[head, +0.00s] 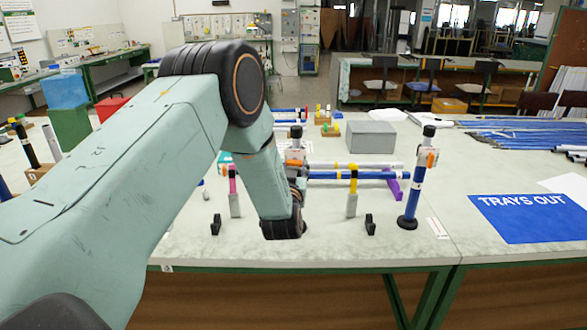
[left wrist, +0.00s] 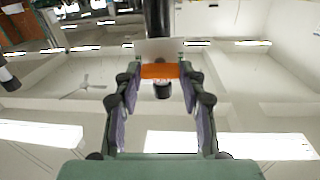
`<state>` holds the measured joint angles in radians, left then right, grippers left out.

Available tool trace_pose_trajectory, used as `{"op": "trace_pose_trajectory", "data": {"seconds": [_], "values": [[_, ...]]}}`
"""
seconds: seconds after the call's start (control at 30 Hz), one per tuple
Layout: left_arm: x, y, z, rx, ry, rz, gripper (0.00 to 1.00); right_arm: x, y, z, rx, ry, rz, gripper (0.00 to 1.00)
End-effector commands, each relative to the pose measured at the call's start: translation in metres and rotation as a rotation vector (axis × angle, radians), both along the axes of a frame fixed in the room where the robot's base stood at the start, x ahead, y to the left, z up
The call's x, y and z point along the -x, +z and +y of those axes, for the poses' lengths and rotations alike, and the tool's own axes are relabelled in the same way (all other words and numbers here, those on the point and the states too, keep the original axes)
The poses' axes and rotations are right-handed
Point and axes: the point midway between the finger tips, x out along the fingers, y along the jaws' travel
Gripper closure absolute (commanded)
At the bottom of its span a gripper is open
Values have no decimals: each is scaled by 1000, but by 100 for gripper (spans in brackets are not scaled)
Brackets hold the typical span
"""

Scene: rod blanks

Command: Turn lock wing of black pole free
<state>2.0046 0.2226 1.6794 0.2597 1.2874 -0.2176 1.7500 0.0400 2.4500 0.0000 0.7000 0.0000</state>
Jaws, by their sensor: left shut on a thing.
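The black pole (head: 296,131) stands upright behind my left forearm, with a pale clamp near its top and an orange lock wing (head: 293,154). Its lower part is hidden by my arm. My left gripper (head: 294,164) is at the wing, mostly hidden by my own wrist. In the left wrist view, looking up, the fingers (left wrist: 160,78) are closed on the orange wing (left wrist: 160,71), one on each side. The dark shaft of the pole (left wrist: 158,20) shows beyond the pale clamp (left wrist: 160,48). My right gripper is not in view.
A blue pole (head: 411,195) with its own orange wing stands on a black foot to the right. Short yellow-ringed (head: 352,192) and pink-ringed (head: 234,193) posts stand nearby. A grey box (head: 371,138) is behind. A blue "TRAYS OUT" sheet (head: 530,218) lies right.

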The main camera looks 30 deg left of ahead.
Motion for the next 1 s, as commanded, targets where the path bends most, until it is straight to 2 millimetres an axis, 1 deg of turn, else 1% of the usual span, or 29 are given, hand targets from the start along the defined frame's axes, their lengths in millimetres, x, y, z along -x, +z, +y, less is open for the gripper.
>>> {"op": "trace_pose_trajectory", "data": {"seconds": [0.03, 0.07, 0.3, 0.53, 0.57, 0.8, 0.83, 1.0], "values": [[0, 0, 0, 0, 0, -1, 88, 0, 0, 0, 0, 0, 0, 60], [0, 0, 0, 0, 0, -1, 91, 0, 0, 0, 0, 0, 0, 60], [0, 0, 0, 52, 0, -28, 91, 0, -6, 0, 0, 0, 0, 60], [0, 1, 0, 57, 0, -30, 91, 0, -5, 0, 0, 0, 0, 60], [0, 1, 0, 57, 0, -30, 58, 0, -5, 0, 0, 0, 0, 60], [0, 0, 0, 56, 0, -28, 37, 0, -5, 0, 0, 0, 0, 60], [0, 0, 0, 56, 0, -28, 36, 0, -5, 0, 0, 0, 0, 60], [0, 0, 0, 56, 0, -28, 36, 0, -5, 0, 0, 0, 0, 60]]}}
